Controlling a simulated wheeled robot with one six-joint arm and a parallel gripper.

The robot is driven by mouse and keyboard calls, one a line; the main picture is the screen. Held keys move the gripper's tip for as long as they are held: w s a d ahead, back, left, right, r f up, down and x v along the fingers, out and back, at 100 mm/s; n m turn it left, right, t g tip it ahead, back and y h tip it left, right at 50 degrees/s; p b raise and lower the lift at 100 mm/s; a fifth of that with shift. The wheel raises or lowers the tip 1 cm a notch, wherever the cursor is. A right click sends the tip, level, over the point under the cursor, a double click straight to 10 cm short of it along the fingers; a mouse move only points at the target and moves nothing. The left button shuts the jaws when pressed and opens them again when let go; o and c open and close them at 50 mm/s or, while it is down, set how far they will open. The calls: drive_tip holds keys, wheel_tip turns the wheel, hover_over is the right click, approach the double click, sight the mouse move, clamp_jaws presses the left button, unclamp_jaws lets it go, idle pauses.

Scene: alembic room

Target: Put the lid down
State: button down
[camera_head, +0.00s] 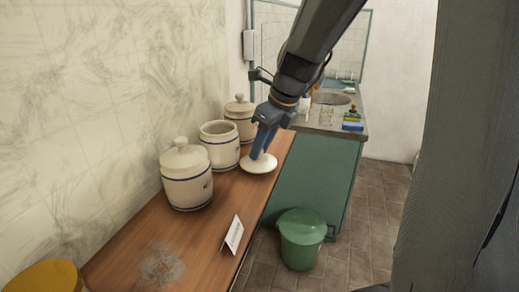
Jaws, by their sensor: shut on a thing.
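My gripper (262,143) is shut on a cream, round lid (259,165), gripping it from above near its middle. The lid is by the right edge of the wooden table, right of the open jar. I cannot tell whether it touches the tabletop. The open jar (220,153) is cream with a dark blue band and has no lid on it; its dark mouth shows. A lidded jar (187,185) stands in front of it, and another lidded jar (241,128) stands behind it, partly hidden by my arm.
The wooden table (205,222) runs along the wall. A small white card (233,234) stands near its right edge. A yellow round thing (45,279) is at the front left. A green lidded bin (301,243) stands on the floor. A green counter (312,180) with a sink is behind.

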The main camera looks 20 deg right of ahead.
drive_tip(key=shift+w+a+f, duration=0.1)
drive_tip(key=shift+a+f, duration=0.05)
drive_tip(key=shift+f, duration=0.45)
drive_tip(key=shift+f, duration=0.1)
drive_tip(key=c, duration=1.5)
unclamp_jaws()
drive_tip(key=v, duration=1.2)
drive_tip(key=shift+a, duration=0.1)
